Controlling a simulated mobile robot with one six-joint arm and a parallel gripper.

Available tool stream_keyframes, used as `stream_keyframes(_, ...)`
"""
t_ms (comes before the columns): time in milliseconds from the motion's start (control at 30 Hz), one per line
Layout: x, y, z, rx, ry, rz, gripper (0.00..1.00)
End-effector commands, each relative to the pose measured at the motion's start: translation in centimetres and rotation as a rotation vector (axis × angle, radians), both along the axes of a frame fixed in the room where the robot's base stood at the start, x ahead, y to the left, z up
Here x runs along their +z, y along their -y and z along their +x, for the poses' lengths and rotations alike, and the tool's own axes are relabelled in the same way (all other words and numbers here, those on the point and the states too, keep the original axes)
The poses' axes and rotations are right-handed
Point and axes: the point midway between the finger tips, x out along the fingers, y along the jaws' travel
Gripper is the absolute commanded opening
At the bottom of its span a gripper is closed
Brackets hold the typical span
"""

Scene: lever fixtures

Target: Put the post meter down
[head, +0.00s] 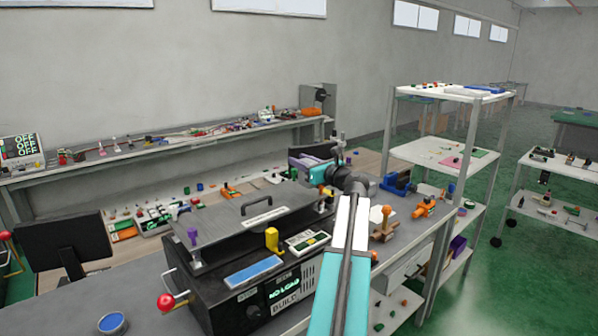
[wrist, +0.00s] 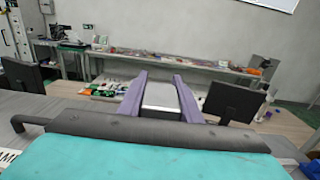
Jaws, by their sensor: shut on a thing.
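My gripper (head: 305,162) is at the end of the teal, white and black arm, above the far side of the workbench in the head view. In the wrist view its two purple fingers (wrist: 160,96) stand either side of a pale grey, flat-faced block (wrist: 161,94) with a dark lower edge, which I take to be the post meter. The fingers are shut on it. In the head view I cannot make the block out apart from the gripper. Whether its underside touches anything is hidden.
A black machine (head: 255,290) with a handled lid and red-knobbed lever (head: 167,301) fills the near bench. A yellow piece (head: 272,240) and blue fixture (head: 396,183) stand nearby. Dark monitors (wrist: 232,103) and (wrist: 20,76) flank the fingers. A white shelf unit (head: 440,155) stands right.

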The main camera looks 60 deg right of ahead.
Motion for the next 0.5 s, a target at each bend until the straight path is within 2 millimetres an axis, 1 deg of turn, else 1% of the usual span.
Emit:
stream_keyframes(333,0.04,0.1,-0.03,-0.001,0.001,0.0,0.0)
stream_keyframes(500,-0.63,0.08,-0.06,-0.001,0.001,0.0,0.0)
